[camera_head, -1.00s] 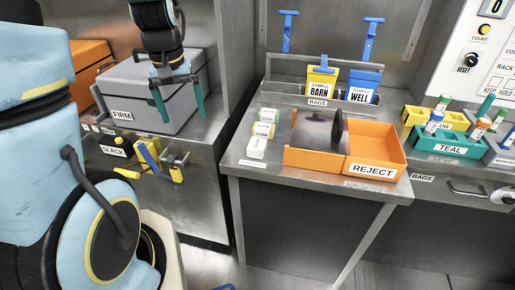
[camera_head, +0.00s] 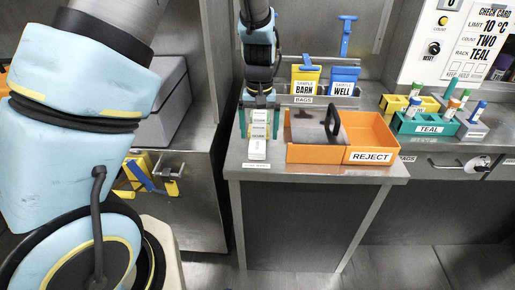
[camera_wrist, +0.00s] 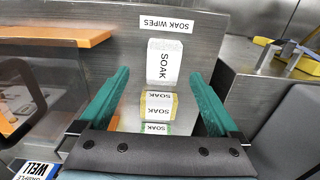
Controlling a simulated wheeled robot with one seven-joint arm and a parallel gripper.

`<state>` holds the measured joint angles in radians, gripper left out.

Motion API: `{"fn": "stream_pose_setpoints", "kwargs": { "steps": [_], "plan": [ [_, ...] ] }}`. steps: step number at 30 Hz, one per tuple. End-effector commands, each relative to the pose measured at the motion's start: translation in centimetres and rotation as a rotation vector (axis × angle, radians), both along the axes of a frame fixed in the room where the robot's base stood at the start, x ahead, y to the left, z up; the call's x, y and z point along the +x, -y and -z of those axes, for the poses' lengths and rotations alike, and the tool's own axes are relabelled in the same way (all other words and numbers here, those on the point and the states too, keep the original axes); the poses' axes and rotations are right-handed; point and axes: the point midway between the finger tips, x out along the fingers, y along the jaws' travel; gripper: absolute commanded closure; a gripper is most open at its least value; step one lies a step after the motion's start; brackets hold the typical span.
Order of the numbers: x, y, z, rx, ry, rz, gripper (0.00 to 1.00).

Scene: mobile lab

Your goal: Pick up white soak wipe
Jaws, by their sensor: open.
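The white soak wipe (camera_head: 257,149) is a small white packet at the front of a short row on the steel counter. In the wrist view the white soak wipe (camera_wrist: 163,62) lies beyond the others, its SOAK label facing up. Behind it in the row are a yellow-edged packet (camera_wrist: 158,105) and a green-edged packet (camera_wrist: 155,128). My gripper (camera_head: 259,131) is open over the row, its teal fingers on either side of the packets. In the wrist view my gripper (camera_wrist: 160,75) shows nothing held between its fingers. The exact height above the packets is hard to tell.
An orange REJECT bin (camera_head: 372,157) with a dark-handled clear cover stands just right of the packets. A bag rack (camera_head: 318,101) is behind. A SOAK WIPES label (camera_wrist: 166,23) marks the counter's front edge. A grey box (camera_head: 165,110) stands to the left.

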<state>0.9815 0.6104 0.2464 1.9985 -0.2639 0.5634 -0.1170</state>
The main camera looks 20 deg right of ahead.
Motion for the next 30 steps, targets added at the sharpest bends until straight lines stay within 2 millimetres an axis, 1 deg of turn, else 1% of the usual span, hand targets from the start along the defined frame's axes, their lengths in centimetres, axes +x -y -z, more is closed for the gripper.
{"fn": "stream_pose_setpoints", "kwargs": {
  "steps": [5, 10, 13, 16, 22, 23, 30],
  "plan": [
    [0.1, -0.2, 1.2, 0.002, -0.002, -0.003, 0.03],
    [0.3, -0.5, 3.6, 0.002, -0.002, -0.002, 0.03],
    [0.3, -0.4, 4.8, 0.000, -0.001, -0.001, 0.03],
    [0.3, -0.4, 5.3, 0.000, -0.001, -0.002, 0.03],
    [0.3, -0.4, 5.4, -0.001, 0.000, -0.001, 0.03],
    [0.3, -0.4, 5.4, -0.001, 0.000, -0.001, 0.04],
    [0.3, -0.4, 5.4, -0.001, 0.000, -0.001, 0.31]
  ]
}}
